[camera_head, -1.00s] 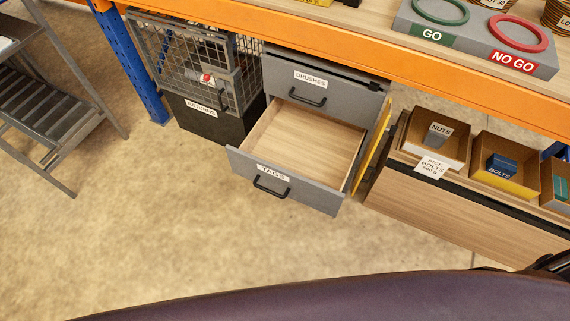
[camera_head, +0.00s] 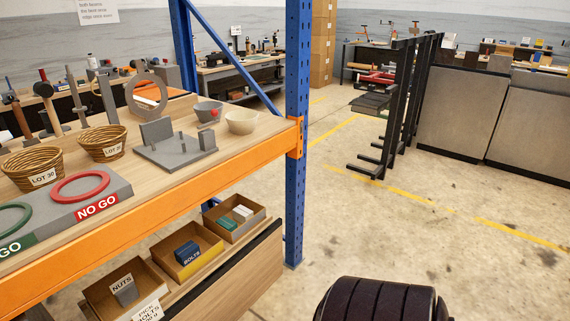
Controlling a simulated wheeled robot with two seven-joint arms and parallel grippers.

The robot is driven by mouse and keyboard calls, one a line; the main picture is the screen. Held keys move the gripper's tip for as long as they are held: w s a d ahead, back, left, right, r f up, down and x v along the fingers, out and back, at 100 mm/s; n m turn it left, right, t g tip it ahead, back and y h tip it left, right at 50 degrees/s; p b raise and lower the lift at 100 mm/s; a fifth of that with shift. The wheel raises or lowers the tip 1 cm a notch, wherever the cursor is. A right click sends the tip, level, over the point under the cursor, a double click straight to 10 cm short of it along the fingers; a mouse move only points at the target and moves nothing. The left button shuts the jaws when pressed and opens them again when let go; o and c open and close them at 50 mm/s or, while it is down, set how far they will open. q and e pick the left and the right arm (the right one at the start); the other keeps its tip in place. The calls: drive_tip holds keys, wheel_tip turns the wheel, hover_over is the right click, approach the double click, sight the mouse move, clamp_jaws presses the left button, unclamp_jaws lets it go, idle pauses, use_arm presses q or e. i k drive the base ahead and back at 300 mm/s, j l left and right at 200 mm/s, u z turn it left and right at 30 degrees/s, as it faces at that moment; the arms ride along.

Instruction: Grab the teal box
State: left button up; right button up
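A small teal box (camera_head: 228,224) lies in the far cardboard bin (camera_head: 252,229) on the lower shelf, below the orange beam. Small pale boxes (camera_head: 242,212) lie beside it in the same bin. Neither of my grippers shows in the head view. A dark rounded part at the bottom, right of centre, looks like part of my own body.
Nearer on the shelf are a bin with a blue BOLTS box (camera_head: 187,253) and a NUTS bin (camera_head: 123,290). A wooden front with a dark edge (camera_head: 240,262) borders the bins. A blue post (camera_head: 297,130) stands just right. Floor right of it is open.

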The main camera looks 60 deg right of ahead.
sight(224, 222)
drive_tip(key=z, duration=1.6)
drive_tip(key=i+u, duration=0.15)
drive_tip(key=u, duration=0.25)
drive_tip(key=i+l+u, duration=0.15)
drive_tip(key=u, duration=0.25)
drive_tip(key=i+l+u, duration=0.15)
drive_tip(key=u, duration=0.25)
